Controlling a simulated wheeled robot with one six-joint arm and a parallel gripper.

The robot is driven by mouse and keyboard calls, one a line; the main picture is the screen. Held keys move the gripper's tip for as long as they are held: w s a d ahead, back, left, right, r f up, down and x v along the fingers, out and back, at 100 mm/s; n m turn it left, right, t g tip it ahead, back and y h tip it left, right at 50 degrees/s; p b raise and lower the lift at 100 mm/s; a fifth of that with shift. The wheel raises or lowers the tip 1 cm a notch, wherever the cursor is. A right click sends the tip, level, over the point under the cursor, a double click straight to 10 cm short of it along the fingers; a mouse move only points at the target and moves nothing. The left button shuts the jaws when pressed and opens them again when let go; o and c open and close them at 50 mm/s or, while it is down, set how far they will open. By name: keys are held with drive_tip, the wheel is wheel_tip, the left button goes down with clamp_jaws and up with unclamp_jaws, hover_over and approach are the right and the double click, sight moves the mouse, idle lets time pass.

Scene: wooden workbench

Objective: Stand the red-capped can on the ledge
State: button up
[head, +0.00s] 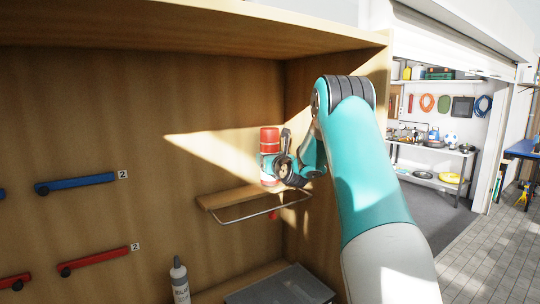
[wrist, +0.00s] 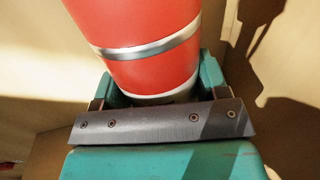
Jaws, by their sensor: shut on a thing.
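The red-capped can (head: 269,139) is upright in my gripper (head: 271,165) in the head view. Its lower part shows below the jaws, directly over or on the small wooden ledge (head: 222,199); I cannot tell whether its base touches. In the wrist view the can's red top with a silver band (wrist: 150,55) rises between the teal fingers of my gripper (wrist: 155,85). The can's lower part is hidden there behind the dark plate of the gripper.
A metal rail (head: 250,215) runs along the ledge's front. Blue (head: 80,183) and red (head: 98,257) handles are on the back panel to the left. A sealant bottle (head: 179,280) and a grey case (head: 280,287) stand below. The cabinet's side wall is close on the right.

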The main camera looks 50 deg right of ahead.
drive_tip(key=shift+f, duration=0.15)
drive_tip(key=o, duration=1.1)
drive_tip(key=shift+o, duration=0.2)
